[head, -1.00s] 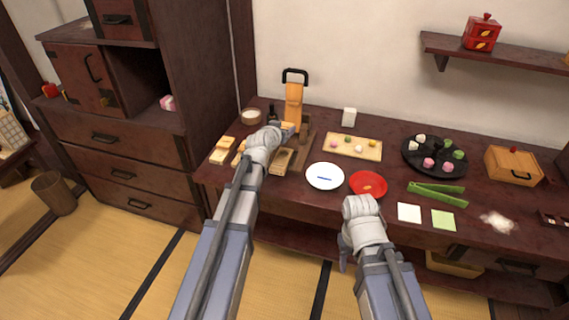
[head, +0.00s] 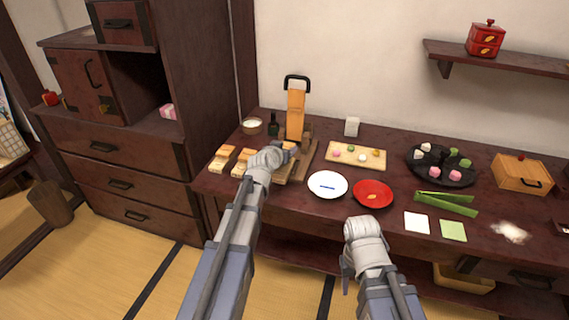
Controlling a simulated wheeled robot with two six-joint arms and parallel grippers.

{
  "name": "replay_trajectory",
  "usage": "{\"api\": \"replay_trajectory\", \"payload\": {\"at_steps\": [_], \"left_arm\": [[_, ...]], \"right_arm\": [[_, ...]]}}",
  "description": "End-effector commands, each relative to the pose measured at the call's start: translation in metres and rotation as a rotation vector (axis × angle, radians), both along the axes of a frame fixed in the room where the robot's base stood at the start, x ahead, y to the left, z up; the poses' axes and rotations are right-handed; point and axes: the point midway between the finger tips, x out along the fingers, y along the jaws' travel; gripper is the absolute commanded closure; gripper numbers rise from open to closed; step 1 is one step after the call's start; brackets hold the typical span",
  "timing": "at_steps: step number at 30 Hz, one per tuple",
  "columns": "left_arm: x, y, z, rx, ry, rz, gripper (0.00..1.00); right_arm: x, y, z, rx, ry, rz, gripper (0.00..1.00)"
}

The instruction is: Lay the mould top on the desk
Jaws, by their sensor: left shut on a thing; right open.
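My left gripper (head: 284,153) is over the left part of the dark desk (head: 395,222), at the wooden press (head: 296,115) with its black handle. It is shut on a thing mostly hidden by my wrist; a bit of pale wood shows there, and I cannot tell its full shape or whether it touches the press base. Two pale wooden mould pieces, one (head: 222,158) at the desk's left end and one (head: 243,160) beside it, lie left of my gripper. My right gripper (head: 348,262) is open in front of the desk, its fingers mostly hidden.
A white plate (head: 327,193) and red plate (head: 373,200) lie right of my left gripper. Behind are a sweets board (head: 338,163), dark bottle (head: 273,124) and bowl (head: 252,127). Green tongs (head: 446,207), a black tray (head: 421,172) and a wooden box (head: 541,187) are at right.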

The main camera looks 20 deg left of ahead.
Motion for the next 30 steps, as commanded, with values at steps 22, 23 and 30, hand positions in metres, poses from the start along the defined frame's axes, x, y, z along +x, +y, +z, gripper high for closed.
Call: {"api": "replay_trajectory", "payload": {"at_steps": [22, 23, 30], "left_arm": [[0.0, 0.0, -0.045, 0.0, 0.0, 0.0, 0.84], [0.0, 0.0, -0.045, 0.0, 0.0, 0.0, 0.84], [0.0, 0.0, -0.049, 0.0, 0.0, 0.0, 0.22]], "right_arm": [[0.0, 0.0, -0.045, 0.0, 0.0, 0.0, 0.5], [0.0, 0.0, -0.045, 0.0, 0.0, 0.0, 0.5], [0.0, 0.0, -0.049, 0.0, 0.0, 0.0, 0.5]]}}
